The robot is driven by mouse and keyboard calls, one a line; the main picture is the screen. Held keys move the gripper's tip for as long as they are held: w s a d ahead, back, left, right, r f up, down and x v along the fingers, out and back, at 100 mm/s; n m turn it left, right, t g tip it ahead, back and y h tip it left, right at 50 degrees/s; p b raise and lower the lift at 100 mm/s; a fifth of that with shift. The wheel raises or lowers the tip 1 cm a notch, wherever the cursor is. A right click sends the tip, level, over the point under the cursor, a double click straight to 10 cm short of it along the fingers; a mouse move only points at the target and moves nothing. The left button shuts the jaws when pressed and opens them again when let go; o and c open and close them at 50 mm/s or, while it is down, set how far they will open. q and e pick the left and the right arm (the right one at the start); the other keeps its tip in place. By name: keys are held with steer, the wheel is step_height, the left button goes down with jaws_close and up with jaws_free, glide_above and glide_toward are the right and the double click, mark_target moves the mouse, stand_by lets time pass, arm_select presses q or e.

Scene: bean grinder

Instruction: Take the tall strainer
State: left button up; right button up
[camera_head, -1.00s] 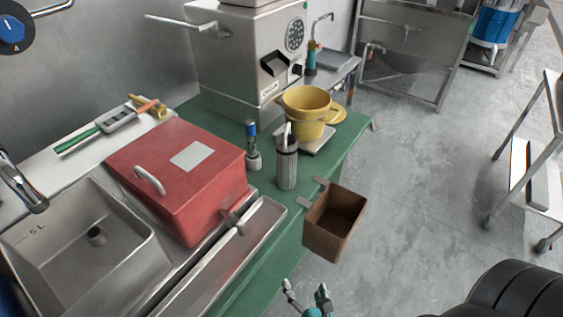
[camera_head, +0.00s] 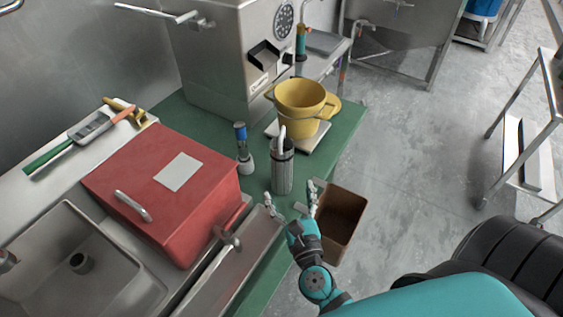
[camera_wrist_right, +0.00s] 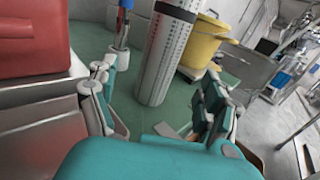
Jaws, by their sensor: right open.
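The tall strainer (camera_head: 282,172) is a perforated grey metal cylinder with a dark rim and a light handle at its top. It stands upright on the green counter, near the counter's front edge. My right gripper (camera_head: 291,201) is open and empty, just in front of the strainer, with its fingers pointing toward it. In the right wrist view the strainer (camera_wrist_right: 167,55) rises beyond and between the two open fingers (camera_wrist_right: 158,110), apart from them. Its top is cut off there. My left gripper is not in view.
A blue-topped tool (camera_head: 241,150) stands left of the strainer. A yellow bucket (camera_head: 298,108) on a scale is behind it. A red box (camera_head: 165,185) is at left. A brown bin (camera_head: 343,215) hangs at the counter edge, right of my gripper. The grey machine (camera_head: 235,60) stands behind.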

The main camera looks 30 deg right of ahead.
mark_target(285, 177)
steer(key=x, duration=0.3)
steer(key=shift+w+d+p, duration=0.1)
steer(key=shift+w+p, duration=0.3)
steer(key=shift+w, duration=0.05)
steer(key=p+x, duration=0.1)
steer(key=x, duration=0.3)
steer(key=shift+w+d+r, duration=0.1)
steer(key=shift+w+d, duration=0.05)
steer(key=shift+w, duration=0.05)
steer(key=shift+w+d, duration=0.1)
steer(key=shift+w, duration=0.15)
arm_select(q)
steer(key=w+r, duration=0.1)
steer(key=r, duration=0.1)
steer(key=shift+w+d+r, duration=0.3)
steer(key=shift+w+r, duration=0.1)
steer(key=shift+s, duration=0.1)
arm_select(e)
steer(key=shift+c, duration=0.2)
steer(key=shift+c, duration=1.1)
steer(key=c, duration=1.3)
